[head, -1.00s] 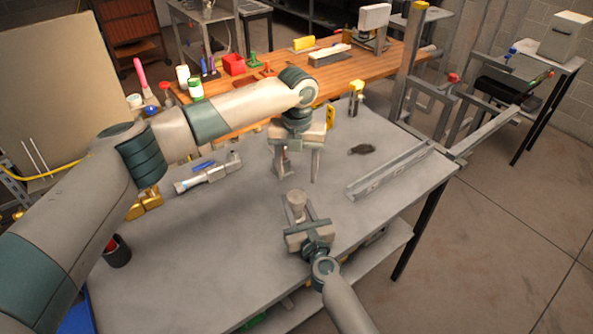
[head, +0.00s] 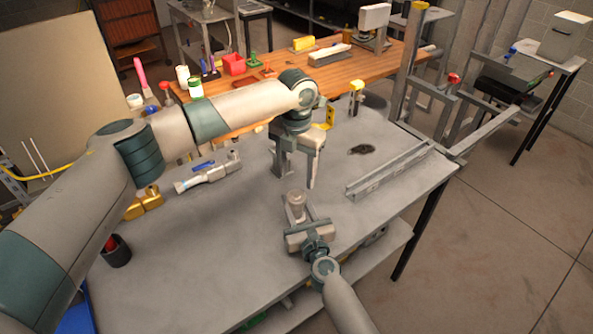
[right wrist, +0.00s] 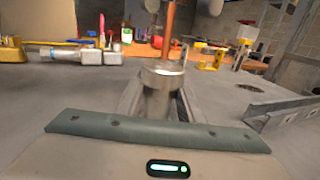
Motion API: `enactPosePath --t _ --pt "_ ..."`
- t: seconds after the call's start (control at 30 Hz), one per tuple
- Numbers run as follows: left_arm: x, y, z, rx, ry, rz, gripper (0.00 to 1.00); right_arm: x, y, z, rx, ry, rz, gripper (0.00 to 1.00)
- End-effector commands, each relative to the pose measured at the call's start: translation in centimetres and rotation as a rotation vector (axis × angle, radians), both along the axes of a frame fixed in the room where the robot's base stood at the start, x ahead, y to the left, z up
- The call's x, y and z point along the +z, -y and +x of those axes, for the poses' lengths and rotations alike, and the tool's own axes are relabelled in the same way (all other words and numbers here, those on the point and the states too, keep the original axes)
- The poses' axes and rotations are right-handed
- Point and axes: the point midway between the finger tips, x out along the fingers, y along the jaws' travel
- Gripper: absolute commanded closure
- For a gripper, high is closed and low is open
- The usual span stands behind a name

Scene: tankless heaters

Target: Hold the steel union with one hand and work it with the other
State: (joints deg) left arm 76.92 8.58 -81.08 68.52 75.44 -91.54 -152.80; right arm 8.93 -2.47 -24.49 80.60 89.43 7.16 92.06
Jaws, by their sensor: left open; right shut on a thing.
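The steel union (head: 296,203) is a short, round grey metal piece with a wider rim on top. It stands upright between the fingers of my right gripper (head: 308,216), which is shut on it above the front of the grey table. The union's rim also shows in the right wrist view (right wrist: 162,72), between the two fingers. My left gripper (head: 297,168) hangs fingers down, open and empty, above and behind the union. It is apart from the union. The union's lower part is hidden by my right gripper.
On the grey table (head: 220,245) lie a steel fitting with a blue handle (head: 208,174), brass fittings (head: 144,203), a dark cup (head: 117,252) and a dark flat piece (head: 361,150). A steel angle rail (head: 395,170) lies along the right. The table's front left is clear.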

Motion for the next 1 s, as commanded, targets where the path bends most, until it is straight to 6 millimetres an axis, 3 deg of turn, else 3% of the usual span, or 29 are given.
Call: enactPosePath --t 0.6,1.0 --pt "-6.8 0.0 0.0 0.001 -0.001 0.002 0.44 -0.1 0.0 0.0 0.000 -0.001 0.000 1.00" --pt "-7.6 0.0 0.0 0.001 0.000 0.000 0.44 -0.1 0.0 0.0 0.000 -0.001 0.000 1.00"
